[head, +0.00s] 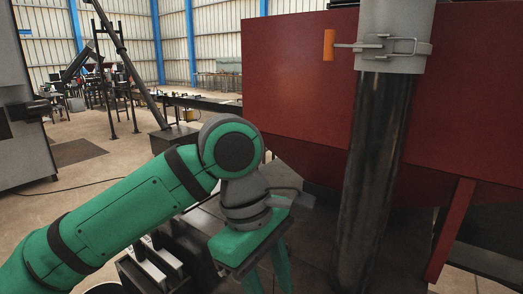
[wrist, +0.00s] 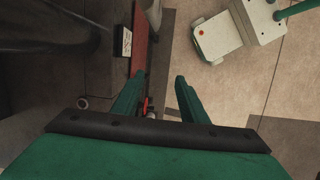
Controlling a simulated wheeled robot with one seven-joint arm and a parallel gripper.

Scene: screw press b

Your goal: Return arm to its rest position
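My green arm reaches in from the lower left of the head view and bends at a grey-capped joint near the middle. Below that joint, my gripper (head: 268,274) points down, with its lower end cut off by the picture's bottom edge. In the wrist view, the two green fingers of my gripper (wrist: 159,78) stand apart. Nothing is held between them; floor and a small red part show beyond the gap.
A large red hopper-like body (head: 300,85) fills the right side. A dark vertical pipe (head: 372,180) with a latched grey collar (head: 392,48) stands in front of it, right of my gripper. A grey cabinet (head: 20,150) stands at left. Open floor (head: 95,135) lies between.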

